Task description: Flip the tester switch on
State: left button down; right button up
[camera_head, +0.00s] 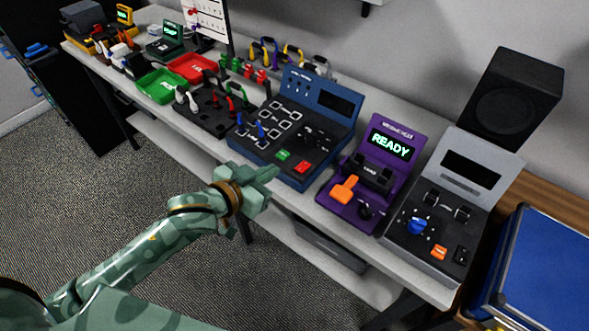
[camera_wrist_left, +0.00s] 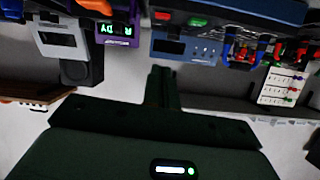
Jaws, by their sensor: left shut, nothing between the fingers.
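The blue one (camera_head: 262,160) has a dark screen and green and red buttons. The purple one (camera_head: 345,212) has a lit READY screen and an orange lever (camera_head: 344,189). The grey one (camera_head: 402,251) has a dark screen, a blue knob (camera_head: 416,225), an orange switch (camera_head: 439,252) and a black switch (camera_head: 461,255). My left gripper (camera_head: 274,173) is shut and empty, in front of the blue device. It also shows in the left wrist view (camera_wrist_left: 161,80), where the devices appear upside down. My right gripper is out of view.
A red tray (camera_head: 193,68) and a green tray (camera_head: 160,86) lie farther left. Cable holders stand behind and left of the blue device. A black speaker (camera_head: 512,98) stands at the back right, and a blue case (camera_head: 548,265) at the right. Open floor lies before the bench.

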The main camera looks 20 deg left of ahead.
pick_arm(q)
jog(key=shift+s+d+r+n, duration=0.2)
jog(key=shift+r+n, duration=0.2)
jog(key=shift+n, duration=0.2)
jog(key=b, duration=0.3)
send_over(294, 181)
jog(key=f, duration=0.4)
jog(key=shift+w+d, duration=0.15)
jog(key=shift+w, duration=0.1)
notch_tip(294, 181, down, 3)
jog(key=shift+s+r+b, duration=0.15)
jog(key=shift+r+b, duration=0.05)
jog(key=shift+b, duration=0.45)
jog(key=shift+s+f, duration=0.1)
jog(key=shift+f, duration=0.45)
